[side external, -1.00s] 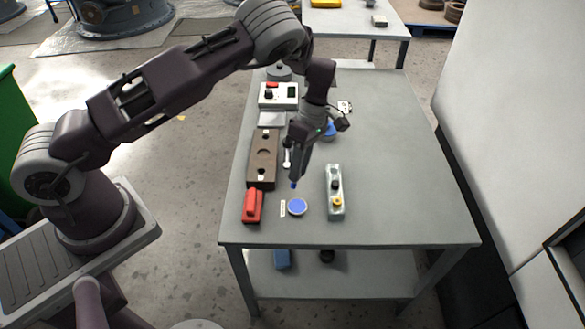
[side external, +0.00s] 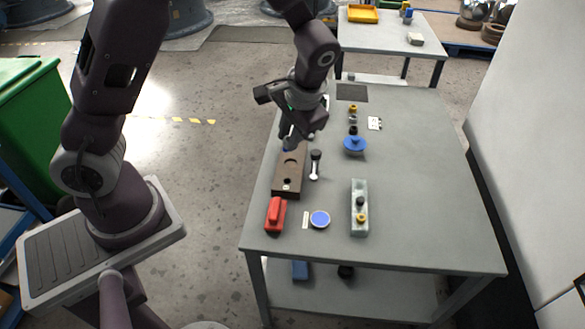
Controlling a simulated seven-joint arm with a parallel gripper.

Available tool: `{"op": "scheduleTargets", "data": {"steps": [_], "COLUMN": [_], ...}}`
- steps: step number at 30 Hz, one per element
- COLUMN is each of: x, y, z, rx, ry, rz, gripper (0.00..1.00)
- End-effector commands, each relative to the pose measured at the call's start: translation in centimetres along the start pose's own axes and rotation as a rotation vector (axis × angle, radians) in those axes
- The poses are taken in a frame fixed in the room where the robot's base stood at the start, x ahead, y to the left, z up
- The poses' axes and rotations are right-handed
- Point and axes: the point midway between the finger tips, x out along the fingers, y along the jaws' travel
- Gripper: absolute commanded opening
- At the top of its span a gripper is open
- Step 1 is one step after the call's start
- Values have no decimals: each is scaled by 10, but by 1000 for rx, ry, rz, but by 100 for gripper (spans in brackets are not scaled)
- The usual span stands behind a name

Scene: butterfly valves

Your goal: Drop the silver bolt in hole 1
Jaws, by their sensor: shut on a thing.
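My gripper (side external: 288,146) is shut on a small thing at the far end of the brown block. A silver pin with a dark head (side external: 315,168) is just right of the block.
A red block (side external: 275,214), a blue disc (side external: 320,219) and a clear-grey strip with knobs (side external: 359,208) are at the near side. A blue round knob (side external: 355,145) and several small parts are farther back. The table's right side is clear.

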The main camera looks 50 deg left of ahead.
Motion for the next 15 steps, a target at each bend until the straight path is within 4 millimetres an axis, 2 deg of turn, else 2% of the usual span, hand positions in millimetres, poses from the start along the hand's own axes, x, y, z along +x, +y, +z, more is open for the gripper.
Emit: {"op": "scheduleTargets", "data": {"steps": [15], "x": [4], "y": [-3], "z": [-5], "rx": [-37], "ry": [-14], "rz": [6], "gripper": [0]}}
